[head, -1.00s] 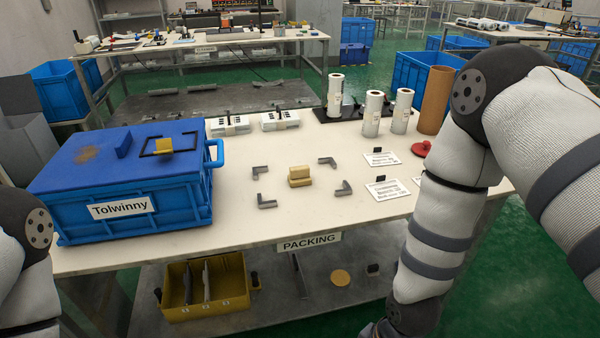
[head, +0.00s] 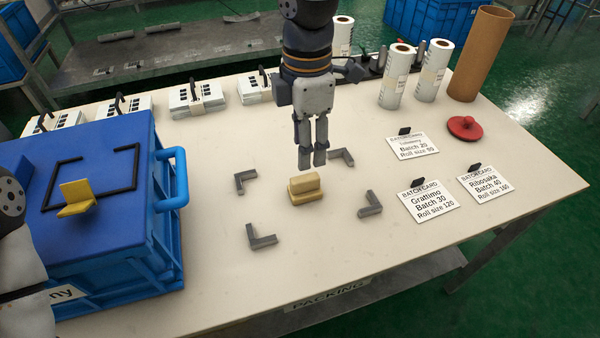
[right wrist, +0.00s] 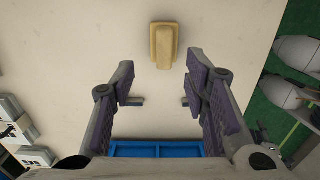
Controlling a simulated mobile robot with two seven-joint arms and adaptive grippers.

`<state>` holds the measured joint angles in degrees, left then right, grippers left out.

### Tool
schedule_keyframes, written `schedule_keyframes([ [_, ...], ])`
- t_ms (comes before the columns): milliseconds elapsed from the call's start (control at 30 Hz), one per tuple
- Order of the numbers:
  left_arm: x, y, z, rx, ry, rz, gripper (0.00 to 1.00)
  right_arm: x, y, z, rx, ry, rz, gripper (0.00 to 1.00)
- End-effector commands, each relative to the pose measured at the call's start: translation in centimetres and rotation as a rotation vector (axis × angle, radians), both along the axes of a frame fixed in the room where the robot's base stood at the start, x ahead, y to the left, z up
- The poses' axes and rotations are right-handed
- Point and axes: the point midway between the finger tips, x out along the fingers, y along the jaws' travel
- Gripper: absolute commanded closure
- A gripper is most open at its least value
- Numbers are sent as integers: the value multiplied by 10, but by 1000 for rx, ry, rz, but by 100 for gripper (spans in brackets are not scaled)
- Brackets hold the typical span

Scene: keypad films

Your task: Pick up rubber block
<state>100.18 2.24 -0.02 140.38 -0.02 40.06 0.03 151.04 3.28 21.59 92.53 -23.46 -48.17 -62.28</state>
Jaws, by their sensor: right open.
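A tan stepped block (head: 305,188), which I take for the rubber block, sits on the white table between several grey corner brackets. It also shows in the right wrist view (right wrist: 164,45), at the top centre. My right gripper (head: 312,162) points down just behind and above the block in the head view. In the right wrist view its two fingers (right wrist: 160,75) are spread apart with nothing between them, and the block is beyond their tips. My left gripper is out of view; only part of my left arm shows at the left edge.
Grey corner brackets (head: 262,238) surround the block. A blue crate (head: 165,260) with a yellow angled piece (head: 76,197) on its lid stands left. Batch cards (head: 428,200), a red knobbed disc (head: 465,127), white rolls (head: 397,78) and a brown tube (head: 478,55) are right. The front table area is clear.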

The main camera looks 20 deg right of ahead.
Motion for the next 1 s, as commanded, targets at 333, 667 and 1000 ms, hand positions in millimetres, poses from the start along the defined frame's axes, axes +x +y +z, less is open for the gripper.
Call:
schedule_keyframes([
  [333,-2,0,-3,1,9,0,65,-6,1,-61,-1,5,0,58],
  [667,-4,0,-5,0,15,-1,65,-5,2,-86,1,-1,-1,58],
  [1000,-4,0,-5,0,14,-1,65,-5,2,-86,1,0,-2,100],
])
